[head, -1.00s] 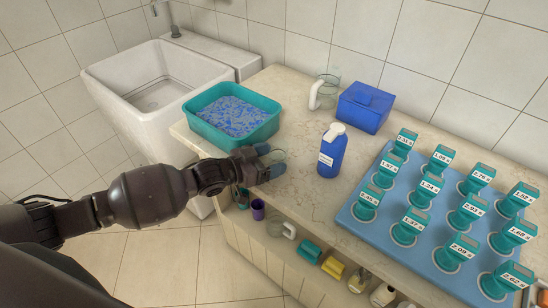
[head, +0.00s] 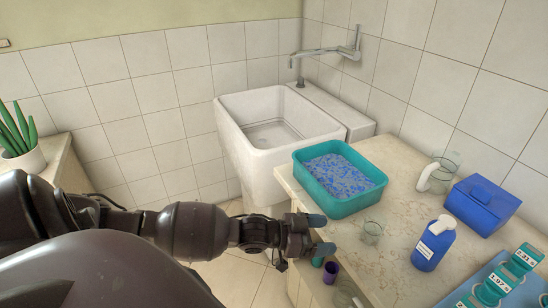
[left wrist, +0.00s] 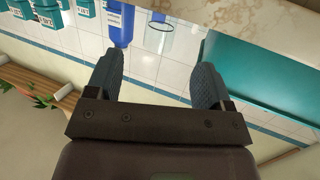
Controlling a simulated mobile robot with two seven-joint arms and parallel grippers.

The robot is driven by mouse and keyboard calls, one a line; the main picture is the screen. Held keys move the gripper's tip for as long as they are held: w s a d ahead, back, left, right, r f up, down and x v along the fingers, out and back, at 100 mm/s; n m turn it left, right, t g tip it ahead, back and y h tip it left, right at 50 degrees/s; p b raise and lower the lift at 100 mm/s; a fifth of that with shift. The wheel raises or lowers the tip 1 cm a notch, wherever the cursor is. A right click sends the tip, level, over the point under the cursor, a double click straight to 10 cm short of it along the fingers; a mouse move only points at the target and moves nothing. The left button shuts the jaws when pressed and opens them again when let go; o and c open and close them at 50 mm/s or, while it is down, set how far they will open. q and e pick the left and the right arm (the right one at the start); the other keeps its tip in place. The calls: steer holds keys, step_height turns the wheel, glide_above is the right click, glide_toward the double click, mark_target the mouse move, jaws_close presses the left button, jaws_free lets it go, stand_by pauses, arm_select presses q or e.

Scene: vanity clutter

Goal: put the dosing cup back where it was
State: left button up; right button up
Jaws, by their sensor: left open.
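A small clear cup (head: 371,233), which looks like the dosing cup, stands upright on the marble counter (head: 385,270), right of the teal tray's near corner. My left gripper (head: 321,235) is open and empty at the counter's left edge, its fingers pointing toward the cup with a gap between them. In the left wrist view the two fingers (left wrist: 158,85) are spread with nothing between them, and the clear cup (left wrist: 159,38) shows beyond their tips. My right gripper is not in view.
A teal tray (head: 303,177) of blue and white granules stands behind the cup. A blue bottle (head: 433,247), a clear jug (head: 440,172), a blue box (head: 483,203) and teal labelled dispensers (head: 512,270) stand to the right. A purple cup (head: 330,272) is below the counter edge.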

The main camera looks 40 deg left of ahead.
arm_select(q)
steer(key=s+a+f+n+g+y, duration=0.1)
steer(key=s+a+f+n+y, duration=0.2)
steer(key=s+f+n+y, duration=0.3)
steer(key=s+f+y, duration=0.4)
steer(key=s+f, duration=0.4)
steer(key=s, duration=0.4)
steer(key=shift+f+n+y, duration=0.3)
steer(key=shift+n, duration=0.1)
steer(key=shift+s, duration=0.1)
